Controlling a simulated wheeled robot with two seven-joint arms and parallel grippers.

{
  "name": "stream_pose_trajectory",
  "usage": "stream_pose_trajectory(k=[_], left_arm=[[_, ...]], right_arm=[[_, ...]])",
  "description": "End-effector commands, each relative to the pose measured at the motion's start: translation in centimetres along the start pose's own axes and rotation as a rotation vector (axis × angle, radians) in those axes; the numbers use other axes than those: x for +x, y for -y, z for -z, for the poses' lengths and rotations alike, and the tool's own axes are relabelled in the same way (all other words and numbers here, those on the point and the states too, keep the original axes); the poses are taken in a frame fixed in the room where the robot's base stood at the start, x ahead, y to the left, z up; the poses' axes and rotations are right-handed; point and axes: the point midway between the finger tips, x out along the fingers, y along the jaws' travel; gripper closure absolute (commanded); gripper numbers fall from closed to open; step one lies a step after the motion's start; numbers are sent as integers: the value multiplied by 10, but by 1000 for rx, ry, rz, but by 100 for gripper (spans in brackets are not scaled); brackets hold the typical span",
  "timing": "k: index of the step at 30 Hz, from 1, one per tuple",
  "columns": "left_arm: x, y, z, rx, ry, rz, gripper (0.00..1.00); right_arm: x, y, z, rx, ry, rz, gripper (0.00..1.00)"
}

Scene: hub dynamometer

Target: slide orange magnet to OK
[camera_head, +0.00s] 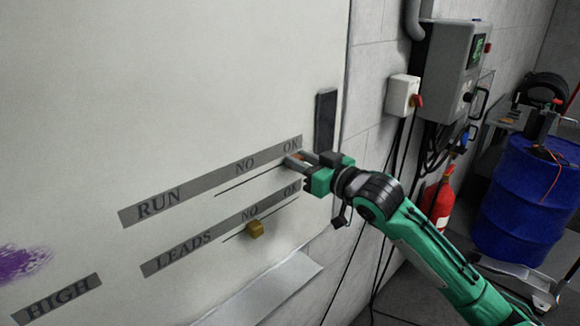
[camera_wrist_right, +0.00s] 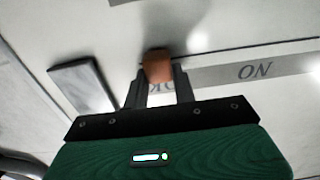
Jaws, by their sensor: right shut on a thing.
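The orange magnet (camera_wrist_right: 158,66) shows in the right wrist view between the fingertips of my right gripper (camera_wrist_right: 160,88), which is shut on it. In the head view my right gripper (camera_head: 298,160) is at the whiteboard (camera_head: 200,70), at the right end of the RUN strip (camera_head: 190,190), just below its OK label (camera_head: 291,143). The magnet is mostly hidden there by the fingers. In the wrist view the OK label is partly covered by the fingers, and the NO label (camera_wrist_right: 255,71) lies to the right. My left gripper is not in view.
A yellow magnet (camera_head: 255,229) sits on the LEADS line, below NO. A dark eraser-like block (camera_head: 325,120) is on the board's right edge, close above my right gripper. A pale ledge (camera_head: 262,290) runs below. A control box, red extinguisher and blue drum stand at right.

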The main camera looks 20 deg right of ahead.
Motion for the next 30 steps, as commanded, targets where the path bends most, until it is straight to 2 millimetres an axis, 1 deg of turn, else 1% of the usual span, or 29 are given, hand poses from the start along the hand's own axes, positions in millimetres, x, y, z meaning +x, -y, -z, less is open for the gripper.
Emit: stream_pose_trajectory(k=[1,8,9,12,20,23,26,30], left_arm=[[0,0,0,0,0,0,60],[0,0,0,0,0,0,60],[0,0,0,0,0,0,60],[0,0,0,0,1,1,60],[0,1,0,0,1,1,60],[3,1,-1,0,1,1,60],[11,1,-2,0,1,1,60],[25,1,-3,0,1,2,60]], right_arm=[[0,-3,-1,-1,2,-5,100],[0,-4,0,-1,1,-6,100],[0,-4,0,-1,1,-6,69],[0,-3,0,-1,1,-6,51],[0,-2,0,-1,0,-4,51],[-4,-3,-1,-1,0,-5,51],[-16,-3,-4,-3,1,-5,51],[-44,-3,-6,-5,2,-6,51]])
